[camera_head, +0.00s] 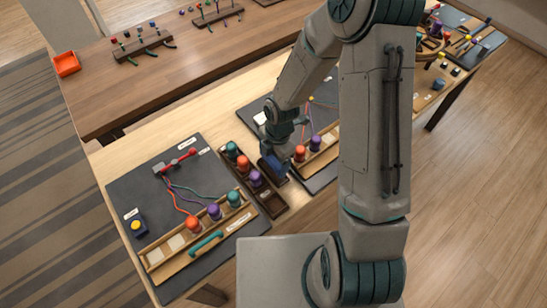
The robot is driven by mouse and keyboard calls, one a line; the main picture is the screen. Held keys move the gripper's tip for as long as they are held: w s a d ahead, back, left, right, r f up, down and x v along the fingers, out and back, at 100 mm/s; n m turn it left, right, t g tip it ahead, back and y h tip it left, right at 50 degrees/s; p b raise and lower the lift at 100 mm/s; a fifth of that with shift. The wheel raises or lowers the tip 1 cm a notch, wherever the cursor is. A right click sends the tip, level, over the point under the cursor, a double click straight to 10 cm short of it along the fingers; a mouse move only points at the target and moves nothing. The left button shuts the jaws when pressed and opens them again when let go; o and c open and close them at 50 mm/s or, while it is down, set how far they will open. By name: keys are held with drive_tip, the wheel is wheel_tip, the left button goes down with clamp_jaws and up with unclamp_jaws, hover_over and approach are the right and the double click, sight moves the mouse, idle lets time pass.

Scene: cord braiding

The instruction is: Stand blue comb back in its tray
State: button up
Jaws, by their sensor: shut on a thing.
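My gripper (275,150) is over the right side of the dark brown tray (272,207). It is shut on a dark blue piece, the blue comb (271,168), which points down at the tray's right-hand part. The comb is small and partly covered by the gripper, so its teeth do not show. I cannot tell whether its lower end touches the tray floor. The tray's left row holds teal, orange and purple bobbins. The near right part of the tray is empty.
A dark mat (125,190) at left carries a red-and-grey clamp (175,163) with cords, a wooden rack (160,258) of bobbins and a yellow-buttoned box (136,226). A second mat (252,112) with orange and purple bobbins lies close right of the tray.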

drive_tip(key=shift+f+b, duration=0.7)
drive_tip(key=shift+f, duration=0.2)
drive_tip(key=o, duration=0.9)
drive_tip(key=shift+r, duration=0.1)
wheel_tip(320, 180, up, 14)
drive_tip(key=w+d, duration=0.1)
drive_tip(key=shift+d+f, duration=0.2)
